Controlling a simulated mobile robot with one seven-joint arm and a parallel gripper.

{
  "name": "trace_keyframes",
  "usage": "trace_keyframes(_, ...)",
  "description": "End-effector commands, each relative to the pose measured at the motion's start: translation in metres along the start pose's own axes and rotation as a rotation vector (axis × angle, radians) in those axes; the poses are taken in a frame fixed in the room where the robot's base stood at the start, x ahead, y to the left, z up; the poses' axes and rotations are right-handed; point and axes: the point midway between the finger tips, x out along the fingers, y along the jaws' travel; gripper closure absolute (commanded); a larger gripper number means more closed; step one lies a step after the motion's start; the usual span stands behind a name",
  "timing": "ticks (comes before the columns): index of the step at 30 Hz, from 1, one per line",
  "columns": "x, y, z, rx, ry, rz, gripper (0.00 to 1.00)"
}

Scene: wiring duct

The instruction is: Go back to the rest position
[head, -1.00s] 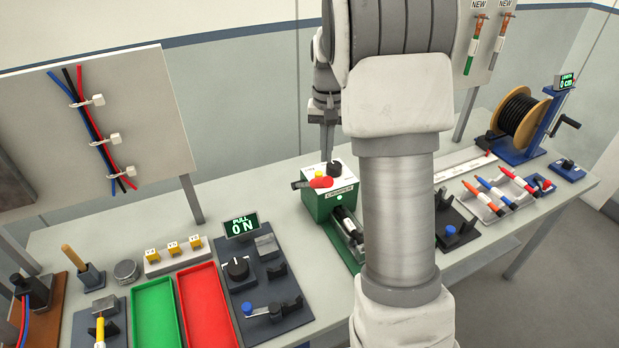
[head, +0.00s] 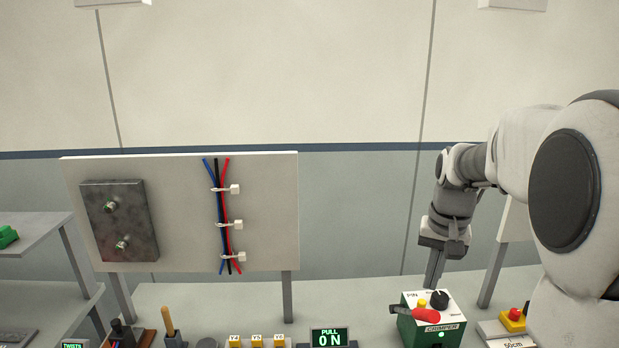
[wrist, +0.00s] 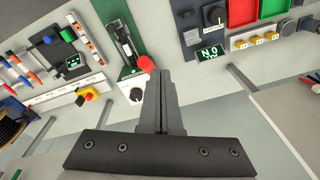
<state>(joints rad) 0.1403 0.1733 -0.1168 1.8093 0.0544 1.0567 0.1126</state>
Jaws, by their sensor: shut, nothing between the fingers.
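My gripper (head: 434,268) points down above the bench, just behind the green crimper (head: 432,330). In the wrist view my gripper's fingers (wrist: 163,78) are pressed together with nothing between them. The crimper (wrist: 128,78) shows there to the left of the fingers. Its red handle (wrist: 146,63) appears near the fingertips; I cannot tell the distance between them. My arm is bent on the right side of the head view.
A panel (head: 270,180) with tied blue, black and red wires stands at the back left. A pull meter (head: 329,338) reads 0 N. A red and yellow button box (head: 513,318) sits right of the crimper. The space above the bench's middle is clear.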

Motion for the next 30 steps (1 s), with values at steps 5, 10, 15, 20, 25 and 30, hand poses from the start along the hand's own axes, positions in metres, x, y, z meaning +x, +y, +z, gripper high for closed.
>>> trace_keyframes(5, -0.022, -0.013, 0.05, -0.083, 0.081, -0.031, 1.0)
trace_keyframes(10, -0.034, -0.019, 0.099, -0.163, 0.156, -0.051, 1.0)
trace_keyframes(15, -0.035, -0.021, 0.147, -0.242, 0.232, -0.066, 1.0)
trace_keyframes(20, -0.027, -0.02, 0.189, -0.313, 0.303, -0.074, 1.0)
trace_keyframes(25, -0.017, -0.017, 0.218, -0.365, 0.357, -0.075, 1.0)
trace_keyframes(30, -0.012, -0.015, 0.229, -0.386, 0.379, -0.075, 1.0)
